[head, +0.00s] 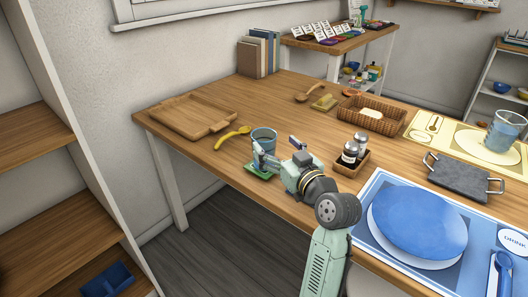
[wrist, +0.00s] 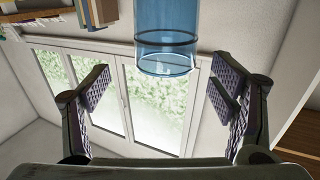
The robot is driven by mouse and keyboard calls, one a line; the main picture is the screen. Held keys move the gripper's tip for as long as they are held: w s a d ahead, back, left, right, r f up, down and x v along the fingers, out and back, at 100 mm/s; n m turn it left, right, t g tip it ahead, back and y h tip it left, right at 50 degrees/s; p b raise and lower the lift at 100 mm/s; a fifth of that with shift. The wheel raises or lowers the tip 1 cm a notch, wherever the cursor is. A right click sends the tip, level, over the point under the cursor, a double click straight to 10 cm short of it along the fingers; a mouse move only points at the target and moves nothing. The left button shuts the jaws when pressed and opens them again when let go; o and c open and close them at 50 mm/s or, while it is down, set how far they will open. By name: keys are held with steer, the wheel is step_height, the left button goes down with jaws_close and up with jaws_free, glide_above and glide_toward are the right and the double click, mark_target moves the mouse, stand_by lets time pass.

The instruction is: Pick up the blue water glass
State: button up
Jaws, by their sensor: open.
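A translucent blue glass (head: 264,135) stands upright on the wooden table, beside or on a small green item (head: 257,171); my gripper partly hides its lower part. My gripper (head: 276,149) is open in front of it. In the wrist view the glass (wrist: 166,35) is at the top middle. It lies between the two spread finger pads from side to side, and a clear gap shows on both sides. My gripper (wrist: 162,82) holds nothing. A second blue glass (head: 504,131) stands on the yellow placemat at the far right.
A yellow banana-like item (head: 232,137) and a wooden tray (head: 180,115) lie left of the glass. A shaker caddy (head: 351,166) is close on the right. A wicker basket (head: 370,115), a slate tray (head: 463,176) and a blue plate (head: 418,222) are farther right.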

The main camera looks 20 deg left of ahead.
mark_target(259, 131)
steer(key=p+x, duration=0.2)
steer(key=x, duration=0.3)
steer(key=shift+s+a+r, duration=0.15)
steer(key=shift+s+a, duration=0.05)
steer(key=shift+w+a, duration=0.35)
steer(key=shift+c, duration=0.5)
steer(key=c, duration=1.7)
